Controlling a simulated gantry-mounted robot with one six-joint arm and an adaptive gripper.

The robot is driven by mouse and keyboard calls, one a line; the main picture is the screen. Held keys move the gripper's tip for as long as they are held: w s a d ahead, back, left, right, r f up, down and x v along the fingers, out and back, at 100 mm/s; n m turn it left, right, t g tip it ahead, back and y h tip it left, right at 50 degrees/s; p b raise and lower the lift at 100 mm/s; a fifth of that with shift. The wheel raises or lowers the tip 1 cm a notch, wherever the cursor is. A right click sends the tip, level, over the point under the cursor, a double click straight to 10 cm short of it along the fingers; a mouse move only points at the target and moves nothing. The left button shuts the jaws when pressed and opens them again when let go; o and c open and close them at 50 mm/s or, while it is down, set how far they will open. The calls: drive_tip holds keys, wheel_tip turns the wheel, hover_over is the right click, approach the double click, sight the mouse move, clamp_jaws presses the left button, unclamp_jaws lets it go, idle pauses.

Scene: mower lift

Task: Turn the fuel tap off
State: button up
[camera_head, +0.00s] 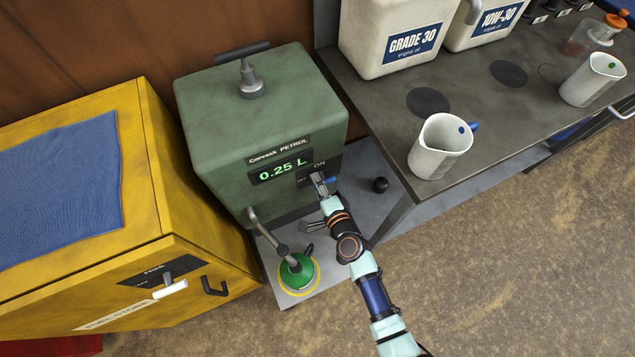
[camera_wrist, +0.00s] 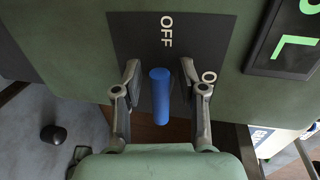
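The fuel tap's blue handle (camera_wrist: 161,95) stands out from a dark plate (camera_wrist: 125,40) on the front of the green petrol tank (camera_head: 262,125). The plate carries an OFF label at the top of the wrist view and a partly hidden ON label at the right. The handle also shows in the head view (camera_head: 331,180), mostly behind my gripper. My gripper (camera_wrist: 161,78) is open, with one finger on each side of the handle and a small gap on both sides. The handle's pivot is not clearly visible. The tank's display (camera_head: 283,171) reads 0.25 L.
A spout (camera_head: 265,232) hangs from the tank above a green round container (camera_head: 297,272) on the grey base. A yellow cabinet (camera_head: 190,215) stands left. A grey bench (camera_head: 480,125) at right bears oil containers (camera_head: 385,30) and a white jug (camera_head: 437,150). A black knob (camera_head: 380,185) sits beside my arm.

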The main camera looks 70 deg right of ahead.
drive_tip(key=v, duration=1.2)
idle(0.5)
